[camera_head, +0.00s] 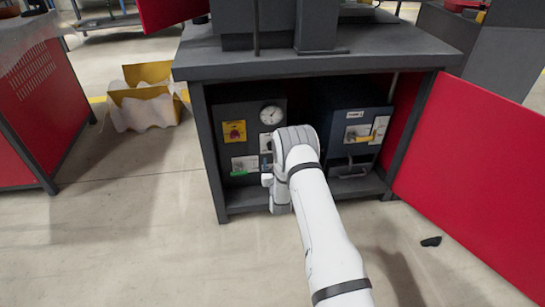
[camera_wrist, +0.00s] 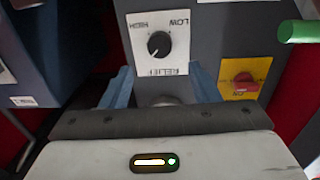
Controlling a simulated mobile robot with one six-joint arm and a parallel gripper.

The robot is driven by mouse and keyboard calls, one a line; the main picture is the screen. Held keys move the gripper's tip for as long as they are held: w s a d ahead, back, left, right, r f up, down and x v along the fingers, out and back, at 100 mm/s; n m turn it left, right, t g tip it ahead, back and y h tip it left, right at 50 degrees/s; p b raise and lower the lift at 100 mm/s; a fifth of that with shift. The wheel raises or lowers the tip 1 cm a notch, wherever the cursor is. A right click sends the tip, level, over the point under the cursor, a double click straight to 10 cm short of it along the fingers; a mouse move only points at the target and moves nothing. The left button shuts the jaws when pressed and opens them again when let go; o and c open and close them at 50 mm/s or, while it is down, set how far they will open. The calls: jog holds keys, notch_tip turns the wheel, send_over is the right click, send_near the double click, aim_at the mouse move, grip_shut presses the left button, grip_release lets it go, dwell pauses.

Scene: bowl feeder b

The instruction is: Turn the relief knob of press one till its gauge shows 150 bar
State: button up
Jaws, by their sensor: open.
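The relief knob (camera_wrist: 159,44) is black and round, on a white plate marked LOW, HIGH and RELIEF, upside down in the wrist view. A pale mark on it points down and left in that picture. My gripper (camera_wrist: 160,68) is open, its two blue fingers apart on either side below the knob, with nothing visible between them but a blurred round grey part. The knob seems clear of the fingers. In the head view my arm hides the knob and fingers. The round white gauge (camera_head: 271,115) shows on the left dark unit (camera_head: 250,108); its reading is too small to tell.
A yellow plate with a red switch (camera_wrist: 244,79) is beside the knob, and a green handle (camera_wrist: 299,31) is near it. A blue unit (camera_head: 340,103) stands right in the cabinet. The open red door (camera_head: 470,170) bounds the right side. Floor is clear at front left.

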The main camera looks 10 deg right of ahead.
jog(key=w+b, duration=0.2)
jog(key=w, duration=0.5)
jog(key=shift+w+d+b, duration=0.2)
jog(key=shift+b, duration=0.2)
jog(key=shift+c, duration=0.6)
jog(key=c, duration=0.9)
jog(key=shift+r+n+b, duration=0.1)
jog(key=shift+n+b, duration=0.9)
jog(key=shift+n, duration=0.6)
jog(key=o, duration=1)
